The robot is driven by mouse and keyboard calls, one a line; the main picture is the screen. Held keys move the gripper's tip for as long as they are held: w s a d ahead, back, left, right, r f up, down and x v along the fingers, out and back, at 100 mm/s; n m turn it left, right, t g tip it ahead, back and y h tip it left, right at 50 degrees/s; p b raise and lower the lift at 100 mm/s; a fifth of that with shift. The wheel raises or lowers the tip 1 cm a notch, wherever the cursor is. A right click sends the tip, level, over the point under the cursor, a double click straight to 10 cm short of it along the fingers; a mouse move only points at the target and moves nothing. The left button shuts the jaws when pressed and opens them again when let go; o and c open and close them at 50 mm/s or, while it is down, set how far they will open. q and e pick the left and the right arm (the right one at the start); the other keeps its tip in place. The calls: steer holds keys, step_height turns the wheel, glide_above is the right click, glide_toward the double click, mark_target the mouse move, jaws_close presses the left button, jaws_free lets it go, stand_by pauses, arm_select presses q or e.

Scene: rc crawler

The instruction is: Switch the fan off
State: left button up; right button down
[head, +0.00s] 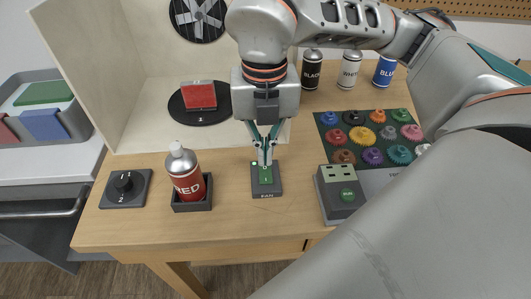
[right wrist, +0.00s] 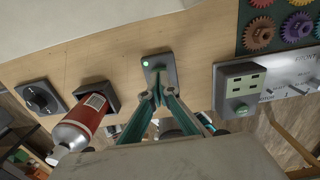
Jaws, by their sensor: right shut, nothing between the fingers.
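The round black fan (head: 198,16) is on the booth's back wall. My left gripper is not in view.
A red spray can (head: 186,172) stands in a dark holder left of the switch, with a rotary knob box (head: 125,187) further left. A box with a green button (head: 343,192) is to the right. Behind are a turntable (head: 180,107) with a red block and several coloured gears (head: 372,135).

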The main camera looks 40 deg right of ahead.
mark_target(265, 168)
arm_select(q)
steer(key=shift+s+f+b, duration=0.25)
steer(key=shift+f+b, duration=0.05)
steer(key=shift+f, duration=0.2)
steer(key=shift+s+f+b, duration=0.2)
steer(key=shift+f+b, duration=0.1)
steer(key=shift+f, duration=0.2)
arm_select(e)
steer(key=shift+f, duration=1.1)
steer(key=shift+r, duration=0.1)
steer(key=shift+r+p, duration=1.2)
steer(key=shift+r, duration=0.8)
steer(key=shift+r+p, duration=0.85)
steer(key=shift+r, duration=0.65)
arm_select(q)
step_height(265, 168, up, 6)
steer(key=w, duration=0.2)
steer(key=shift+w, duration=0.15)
arm_select(e)
steer(key=shift+s+f, duration=0.1)
